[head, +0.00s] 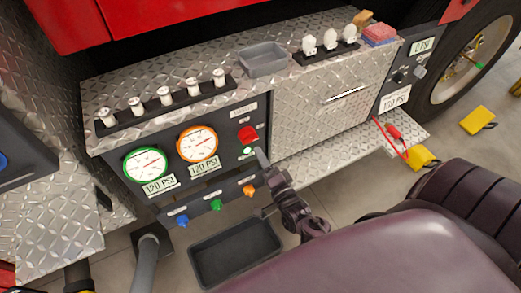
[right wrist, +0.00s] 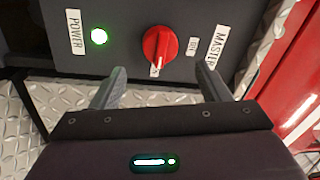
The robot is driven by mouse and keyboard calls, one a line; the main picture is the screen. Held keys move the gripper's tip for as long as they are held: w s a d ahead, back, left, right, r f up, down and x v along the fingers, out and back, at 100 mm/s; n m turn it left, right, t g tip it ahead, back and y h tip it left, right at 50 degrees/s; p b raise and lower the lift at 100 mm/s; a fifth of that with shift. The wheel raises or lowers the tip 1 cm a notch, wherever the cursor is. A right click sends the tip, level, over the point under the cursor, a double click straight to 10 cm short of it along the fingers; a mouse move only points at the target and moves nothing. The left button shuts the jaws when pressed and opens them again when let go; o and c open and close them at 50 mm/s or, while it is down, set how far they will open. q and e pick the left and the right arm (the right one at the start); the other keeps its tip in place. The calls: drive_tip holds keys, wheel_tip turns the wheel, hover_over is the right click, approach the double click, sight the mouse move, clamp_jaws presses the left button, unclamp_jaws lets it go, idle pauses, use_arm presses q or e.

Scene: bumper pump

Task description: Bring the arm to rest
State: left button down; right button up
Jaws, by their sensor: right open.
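My right gripper (head: 262,160) is in front of the pump panel, just below the red master knob (head: 247,133). In the right wrist view its two fingers (right wrist: 165,86) are apart with nothing between them. The red knob (right wrist: 158,46) shows ahead of the fingertips, and a gap to it seems to remain. A green power light (right wrist: 99,37) is lit beside the knob. My left gripper is in neither view.
The panel has a green-ringed gauge (head: 146,164) and an orange-ringed gauge (head: 198,144), both marked 120 PSI. Blue, green and orange fittings (head: 216,205) stick out below. A dark tray (head: 235,253) lies on the floor. A grey bin (head: 263,60) stands on the ledge.

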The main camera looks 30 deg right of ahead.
idle(0.3)
drive_tip(key=s+a+f+n+g+y+p, duration=0.1)
drive_tip(key=s+a+f+n+g, duration=0.25)
drive_tip(key=f, duration=0.45)
drive_tip(key=s+a+f+n+g+y+p, duration=0.1)
drive_tip(key=s+a+f+n+g, duration=0.15)
drive_tip(key=s+f, duration=0.4)
drive_tip(key=s+a+f+n+g+y+p, duration=0.1)
drive_tip(key=s+a+f+n+g, duration=0.2)
drive_tip(key=f, duration=0.7)
drive_tip(key=s+d+f+n+g, duration=0.2)
drive_tip(key=s+f+n+g, duration=0.1)
drive_tip(key=s, duration=0.4)
drive_tip(key=s+d+f+n+g+h+p, duration=0.1)
drive_tip(key=s+d+f+n+g, duration=0.1)
drive_tip(key=s, duration=0.6)
drive_tip(key=s+d+f+n+g+h+p, duration=0.1)
drive_tip(key=s+d+f+n+g, duration=0.1)
drive_tip(key=s+f+n+g, duration=0.2)
drive_tip(key=s, duration=0.3)
drive_tip(key=shift+s+f, duration=0.2)
drive_tip(key=shift+f, duration=0.1)
drive_tip(key=shift+d, duration=0.1)
